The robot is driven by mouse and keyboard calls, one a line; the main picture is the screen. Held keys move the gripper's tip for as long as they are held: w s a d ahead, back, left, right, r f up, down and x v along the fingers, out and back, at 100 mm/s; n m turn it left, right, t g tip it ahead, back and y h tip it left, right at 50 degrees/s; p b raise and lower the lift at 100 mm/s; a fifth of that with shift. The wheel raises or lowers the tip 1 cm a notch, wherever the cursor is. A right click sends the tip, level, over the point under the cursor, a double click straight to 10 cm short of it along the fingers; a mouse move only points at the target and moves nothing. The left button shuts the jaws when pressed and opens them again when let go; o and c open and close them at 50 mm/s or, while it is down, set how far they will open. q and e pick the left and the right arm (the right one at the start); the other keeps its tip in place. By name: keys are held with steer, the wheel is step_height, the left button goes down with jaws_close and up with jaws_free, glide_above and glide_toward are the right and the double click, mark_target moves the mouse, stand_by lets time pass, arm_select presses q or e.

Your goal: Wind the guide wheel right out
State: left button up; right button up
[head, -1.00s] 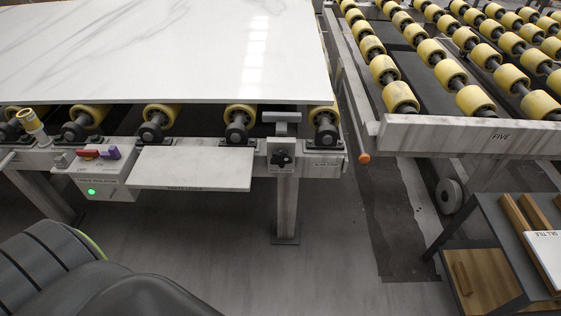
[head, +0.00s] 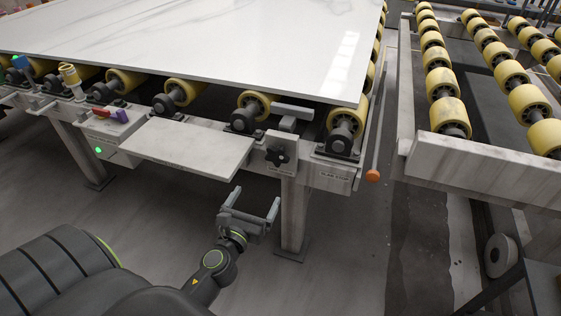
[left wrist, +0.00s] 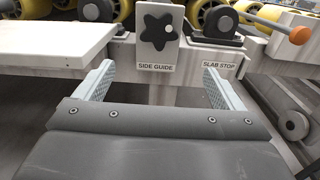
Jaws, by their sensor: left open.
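The guide wheel is a black star-shaped knob (head: 277,156) on a pale plate on the table's front rail. In the left wrist view the knob (left wrist: 159,26) is at the top centre, above a "SIDE GUIDE" label. The grey side guide block (head: 292,111) stands above it, close to the slab's edge. My left gripper (head: 249,205) is open and empty, below and in front of the knob, not touching it. In the left wrist view its two fingers (left wrist: 157,88) are spread, with the knob beyond and above them. My right gripper is not in view.
A white marbled slab (head: 200,45) lies on yellow rollers. A pale shelf (head: 188,151) juts out left of the knob. An orange-tipped slab stop lever (head: 373,175) is at the right. A roller rack (head: 490,170) stands further right. Floor below the rail is open, apart from a table leg (head: 294,215).

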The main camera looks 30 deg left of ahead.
arm_select(q)
glide_toward(276, 159)
steer(key=x, duration=0.9)
steer(key=shift+w+f+b, duration=0.15)
steer(key=shift+w+b, duration=0.05)
steer(key=shift+b, duration=0.1)
steer(key=shift+w+a, duration=0.2)
steer(key=shift+w, duration=0.5)
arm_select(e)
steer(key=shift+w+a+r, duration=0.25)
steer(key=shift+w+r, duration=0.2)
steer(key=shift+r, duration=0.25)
arm_select(q)
steer(key=c, duration=1)
